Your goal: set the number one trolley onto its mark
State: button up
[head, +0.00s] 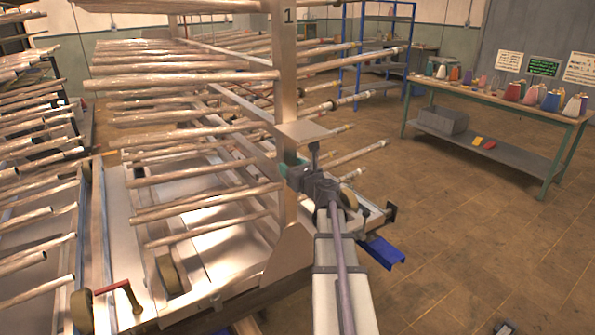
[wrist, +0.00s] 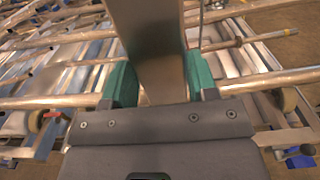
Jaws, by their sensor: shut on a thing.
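The number one trolley (head: 284,75) is a metal rack with a post marked "1" and many horizontal rods on both sides. It stands left of centre in the head view. My gripper (head: 296,168) is at this post, below a small flat plate. In the wrist view the green fingers of my gripper (wrist: 160,82) sit on either side of the trolley's flat metal post (wrist: 150,40) and are shut on it. Wheels show low on the trolley's frame. I cannot make out a floor mark; the trolley and my arm may cover it.
Another rod rack (head: 35,145) stands close at the left. A green-legged bench (head: 490,98) with coloured cones is at the right, and a blue shelf frame (head: 385,68) stands at the back. A blue bracket (head: 383,252) juts out right of my arm. The brown floor (head: 470,230) at right is mostly clear.

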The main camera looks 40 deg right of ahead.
jog(key=w, duration=0.4)
jog(key=w+d, duration=0.1)
jog(key=w, duration=0.1)
jog(key=shift+w+f, duration=0.1)
jog(key=shift+w, duration=0.25)
jog(key=shift+s, duration=0.25)
jog(key=o, duration=1.3)
jog(key=shift+s+a, duration=0.1)
jog(key=s, duration=0.3)
jog(key=s+a, duration=0.1)
jog(key=s, duration=0.6)
jog(key=shift+s+a, duration=0.3)
jog(key=shift+s, duration=0.1)
